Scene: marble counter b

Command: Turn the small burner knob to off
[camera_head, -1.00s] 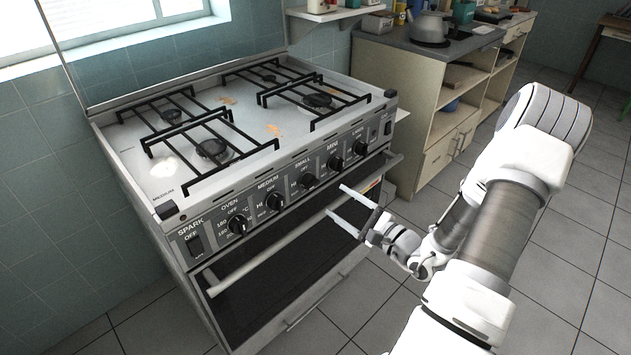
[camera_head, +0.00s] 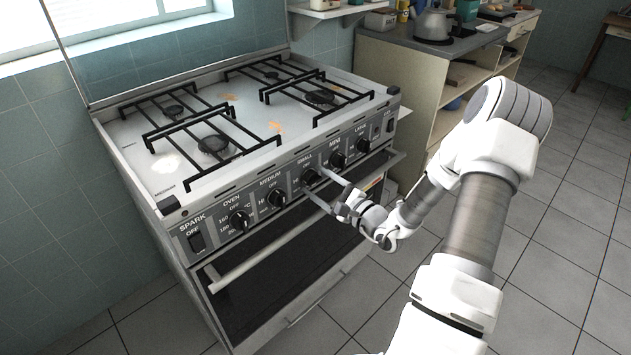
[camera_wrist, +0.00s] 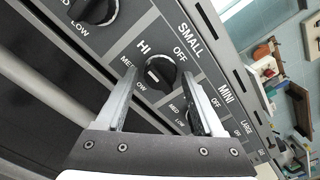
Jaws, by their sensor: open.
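The small burner knob (camera_head: 311,176) is black and round, under the SMALL label on the stove's front panel. It also shows in the wrist view (camera_wrist: 160,72), with OFF to its upper right and HI to its upper left. A short white mark lies on the left part of its face; I cannot tell exactly which label it points to. My gripper (camera_head: 313,182) is open at the knob, and in the wrist view its two fingertips (camera_wrist: 159,76) frame the knob from left and right. I see no finger clearly touching it.
The medium knob (camera_head: 276,197) and oven knob (camera_head: 239,221) sit to the left, the mini knob (camera_head: 337,160) and large knob (camera_head: 363,146) to the right. The oven handle (camera_head: 262,252) runs below the panel. A wooden counter (camera_head: 420,100) stands beyond the stove.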

